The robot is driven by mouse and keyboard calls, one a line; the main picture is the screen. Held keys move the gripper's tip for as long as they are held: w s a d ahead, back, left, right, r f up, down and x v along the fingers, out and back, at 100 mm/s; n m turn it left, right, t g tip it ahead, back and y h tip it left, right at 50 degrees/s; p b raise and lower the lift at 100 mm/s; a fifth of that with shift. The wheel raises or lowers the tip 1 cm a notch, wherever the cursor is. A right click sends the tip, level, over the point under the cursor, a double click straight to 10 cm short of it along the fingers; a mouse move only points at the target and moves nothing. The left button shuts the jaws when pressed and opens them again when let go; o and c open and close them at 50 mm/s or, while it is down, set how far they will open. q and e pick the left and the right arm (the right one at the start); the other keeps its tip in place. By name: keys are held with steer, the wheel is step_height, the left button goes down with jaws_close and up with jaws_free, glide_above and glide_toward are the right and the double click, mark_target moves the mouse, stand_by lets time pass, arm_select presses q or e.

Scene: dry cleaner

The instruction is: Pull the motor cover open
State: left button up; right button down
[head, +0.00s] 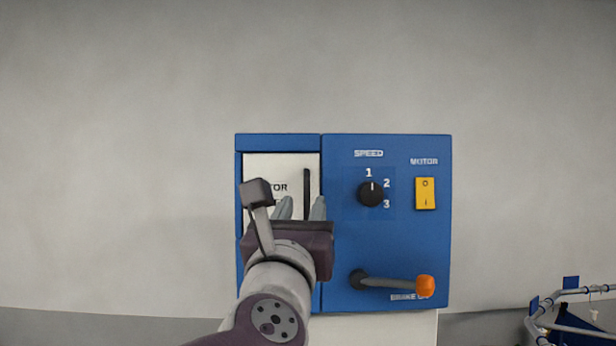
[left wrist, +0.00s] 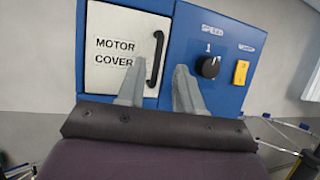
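The motor cover (head: 262,170) is a white panel set in the left part of a blue control box (head: 343,245). It looks shut. Its black vertical handle (head: 307,188) is on its right side. The cover also shows in the left wrist view (left wrist: 110,70), with the handle (left wrist: 155,58) upright at its right edge. My left gripper (head: 301,208) is in front of the cover's lower right part, and its arm hides the panel's bottom. My right gripper is not in view.
Right of the cover, the box carries a black speed knob (head: 371,193), a yellow motor switch (head: 425,193) and a brake lever with an orange tip (head: 425,286). A rail with a blue bin (head: 580,325) stands at the lower right. The wall at left is bare.

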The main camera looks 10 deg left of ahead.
mark_target(306, 197)
arm_select(q)
steer(key=p+x, duration=0.1)
steer(key=x, duration=0.3)
steer(key=shift+w+f, duration=0.15)
steer(key=shift+a, duration=0.5)
steer(key=shift+d, duration=0.45)
steer(key=c, duration=0.5)
steer(key=shift+a, duration=0.1)
jaws_close()
